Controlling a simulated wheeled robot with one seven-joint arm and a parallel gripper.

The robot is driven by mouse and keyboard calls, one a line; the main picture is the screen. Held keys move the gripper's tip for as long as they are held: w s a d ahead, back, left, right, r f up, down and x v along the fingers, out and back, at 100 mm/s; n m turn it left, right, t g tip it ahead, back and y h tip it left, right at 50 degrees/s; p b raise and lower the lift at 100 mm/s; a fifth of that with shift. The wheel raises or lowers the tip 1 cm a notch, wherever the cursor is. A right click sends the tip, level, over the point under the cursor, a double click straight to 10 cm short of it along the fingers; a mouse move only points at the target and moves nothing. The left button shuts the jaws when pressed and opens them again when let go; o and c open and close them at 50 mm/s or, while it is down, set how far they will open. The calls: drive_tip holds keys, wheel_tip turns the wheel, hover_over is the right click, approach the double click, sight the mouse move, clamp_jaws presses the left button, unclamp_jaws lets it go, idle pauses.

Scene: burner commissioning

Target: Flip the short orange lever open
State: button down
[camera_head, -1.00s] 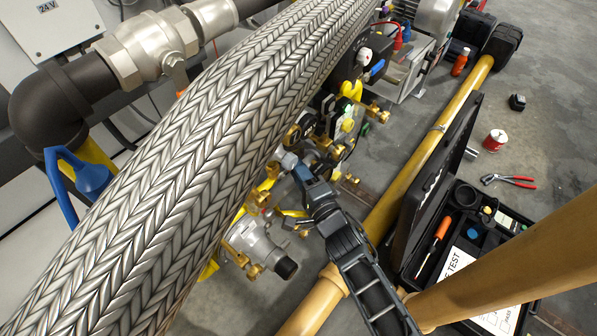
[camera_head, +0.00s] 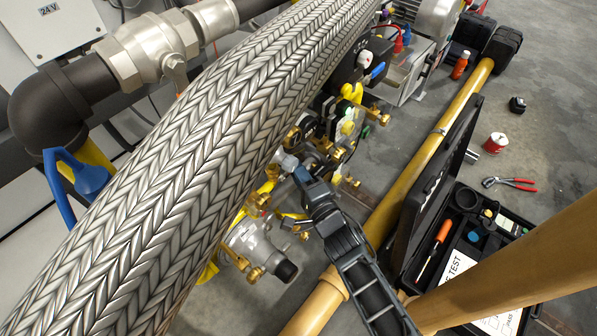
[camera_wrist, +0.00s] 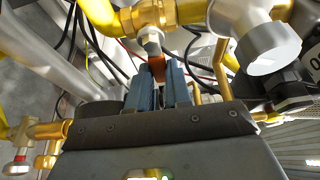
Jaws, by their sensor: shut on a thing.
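The short orange lever (camera_wrist: 157,67) shows in the wrist view, below a pale metal fitting (camera_wrist: 151,42) on a brass valve body. My gripper (camera_wrist: 158,88) has its two blue fingers on either side of the lever's lower end and is shut on it. In the head view, my gripper (camera_head: 297,171) reaches in among the brass valves and fittings beside the braided hose. The lever cannot be made out there. How far it is turned is hard to tell.
The thick braided hose (camera_head: 200,170) passes close to the left of my gripper. A grey regulator with a dark outlet (camera_head: 262,250) sits below it. Yellow pipes (camera_wrist: 50,45) and brass fittings crowd the wrist view. An open black case (camera_head: 425,190) stands on the floor to the right.

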sight(289, 175)
drive_tip(key=shift+n, duration=0.3)
drive_tip(key=shift+s+a+r+n+g+y+b, duration=0.15)
drive_tip(key=shift+s+a+r+n+y+b, duration=0.75)
drive_tip(key=shift+n, duration=2.75)
drive_tip(key=shift+w+d+r+n+g+y+b, duration=0.1)
drive_tip(key=shift+r+n+y+b, duration=0.15)
drive_tip(key=shift+n+y+b, duration=2.4)
drive_tip(key=shift+s+a+r+n+g+y+p, duration=0.15)
drive_tip(key=shift+s+a+r+n+y+p, duration=0.55)
drive_tip(key=shift+n, duration=3.9)
drive_tip(key=shift+w+d+f+y+b, duration=0.15)
drive_tip(key=shift+d+y+b, duration=0.1)
drive_tip(key=shift+y+b, duration=0.1)
drive_tip(key=c, duration=1.3)
unclamp_jaws()
drive_tip(key=shift+c, duration=0.2)
drive_tip(key=p+v, duration=0.1)
drive_tip(key=v, duration=0.6)
drive_tip(key=shift+s+d, duration=0.25)
